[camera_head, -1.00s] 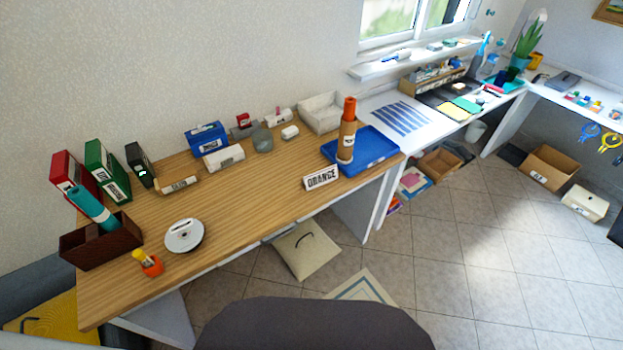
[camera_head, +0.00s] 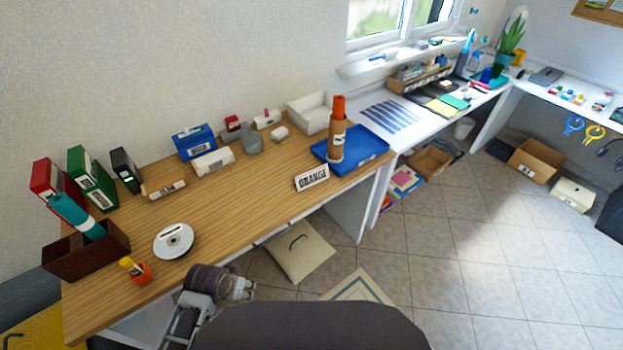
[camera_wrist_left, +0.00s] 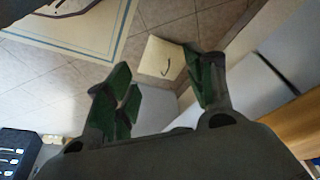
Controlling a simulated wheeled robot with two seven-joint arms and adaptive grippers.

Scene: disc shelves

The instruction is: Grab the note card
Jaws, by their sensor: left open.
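A white card with the black word "ORANGE" (camera_head: 312,177) stands tilted near the front edge of the wooden table, in front of the blue tray. It is the only standing card I make out. My left gripper (camera_wrist_left: 158,78) is open and empty in the left wrist view, with its green-padded fingers spread above the floor. In the head view my left arm shows at the bottom, low in front of the table and well short of the card. The card does not show in the wrist view. My right gripper is not in view.
The blue tray (camera_head: 365,150) and an orange-topped brown cylinder (camera_head: 337,132) are close behind the card. A cushion (camera_head: 298,252) lies on the floor. The table's middle is clear.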

